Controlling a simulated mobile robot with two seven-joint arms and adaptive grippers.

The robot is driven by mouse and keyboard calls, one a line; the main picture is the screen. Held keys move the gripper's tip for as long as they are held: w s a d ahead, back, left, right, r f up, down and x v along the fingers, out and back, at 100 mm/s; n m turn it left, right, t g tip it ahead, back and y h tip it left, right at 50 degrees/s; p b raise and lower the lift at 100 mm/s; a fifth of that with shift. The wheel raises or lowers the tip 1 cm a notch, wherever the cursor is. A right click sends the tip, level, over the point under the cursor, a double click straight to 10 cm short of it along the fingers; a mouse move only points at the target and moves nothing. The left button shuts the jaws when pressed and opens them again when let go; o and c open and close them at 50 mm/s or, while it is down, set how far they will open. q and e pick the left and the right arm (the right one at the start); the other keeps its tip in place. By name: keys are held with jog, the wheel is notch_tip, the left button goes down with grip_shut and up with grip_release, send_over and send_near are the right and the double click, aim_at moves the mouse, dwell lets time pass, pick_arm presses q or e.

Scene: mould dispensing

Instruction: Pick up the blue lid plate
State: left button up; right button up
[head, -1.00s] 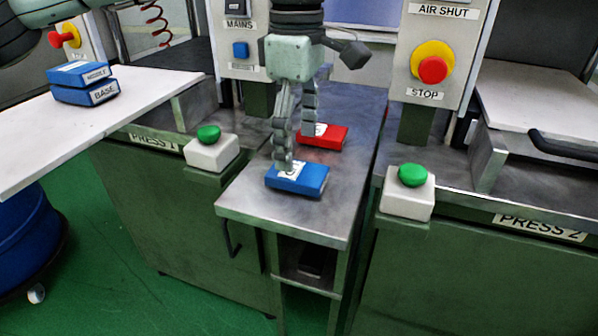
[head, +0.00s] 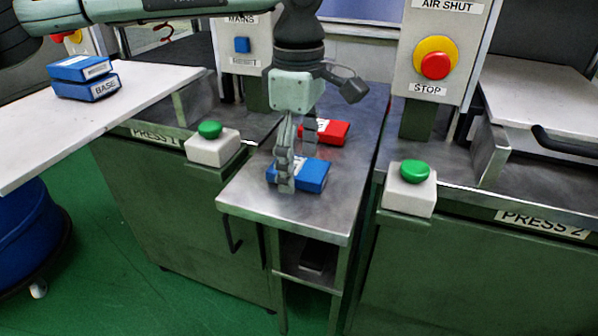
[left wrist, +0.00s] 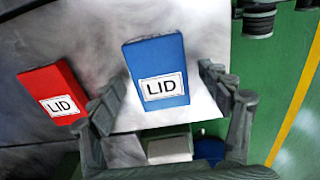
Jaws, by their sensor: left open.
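The blue lid plate (head: 312,176) lies flat on the metal stand between the two presses. In the left wrist view the blue lid plate (left wrist: 156,62) shows its white LID label. My left gripper (head: 298,165) points down at it. In the left wrist view the gripper's open fingers (left wrist: 165,95) stand on either side of the blue plate, with visible gaps, so nothing is held. One finger hides part of the plate in the head view. My right gripper is not in view.
A red lid plate (head: 326,132) lies behind the blue one; it also shows in the left wrist view (left wrist: 53,92). Green-button boxes (head: 212,147) and (head: 409,190) flank the stand (head: 290,216). Blue plates, the lower marked BASE (head: 88,88), are stacked on the white board at left.

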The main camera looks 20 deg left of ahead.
pick_arm(q)
jog(key=shift+f, duration=0.1)
jog(key=shift+c, duration=0.3)
jog(key=c, duration=1.4)
